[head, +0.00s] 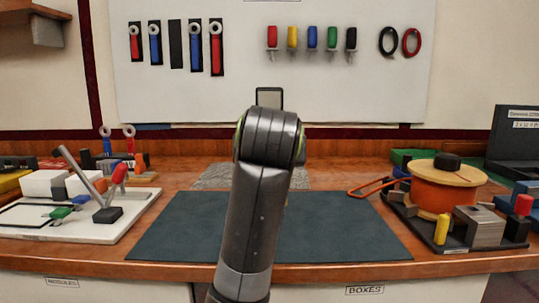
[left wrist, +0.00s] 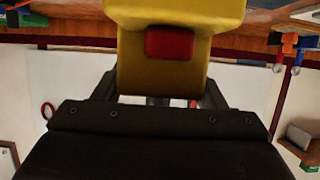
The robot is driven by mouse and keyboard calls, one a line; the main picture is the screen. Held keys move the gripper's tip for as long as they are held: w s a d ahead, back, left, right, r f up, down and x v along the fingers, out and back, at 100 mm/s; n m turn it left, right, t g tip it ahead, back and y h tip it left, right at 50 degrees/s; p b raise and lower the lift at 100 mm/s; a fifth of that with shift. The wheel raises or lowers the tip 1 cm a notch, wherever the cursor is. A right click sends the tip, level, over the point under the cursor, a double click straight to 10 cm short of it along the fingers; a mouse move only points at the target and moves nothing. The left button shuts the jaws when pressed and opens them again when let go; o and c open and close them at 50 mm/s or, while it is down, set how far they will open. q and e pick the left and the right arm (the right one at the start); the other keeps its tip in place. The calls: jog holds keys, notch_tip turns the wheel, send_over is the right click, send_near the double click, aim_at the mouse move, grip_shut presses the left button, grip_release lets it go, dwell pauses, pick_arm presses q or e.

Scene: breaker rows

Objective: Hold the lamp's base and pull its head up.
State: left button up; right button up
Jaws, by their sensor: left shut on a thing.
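In the left wrist view, a yellow body with a red block or button (left wrist: 169,43), which I take to be the lamp (left wrist: 130,55), sits between the fingers of my left gripper (left wrist: 160,92). The gripper is shut on it. Its far end runs out of the top of that view, so I cannot tell base from head. In the head view, my arm rises in the middle and hides the gripper and the lamp. My right gripper is in neither view.
A dark mat (head: 340,235) lies on the wooden bench, mostly bare. A white board with tools (head: 45,229) is at left. A dark tray (head: 457,246) with an orange reel (head: 440,193) is at right. A small dark-framed panel (head: 269,97) stands behind my arm. Tools hang on the wall board (head: 205,100).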

pick_arm(q)
jog(key=shift+f+b, duration=2.35)
jog(key=shift+f, duration=1.65)
jog(key=shift+f, duration=0.2)
jog(key=shift+p, duration=0.3)
jog(key=o, duration=1.4)
jog(key=shift+s, duration=0.1)
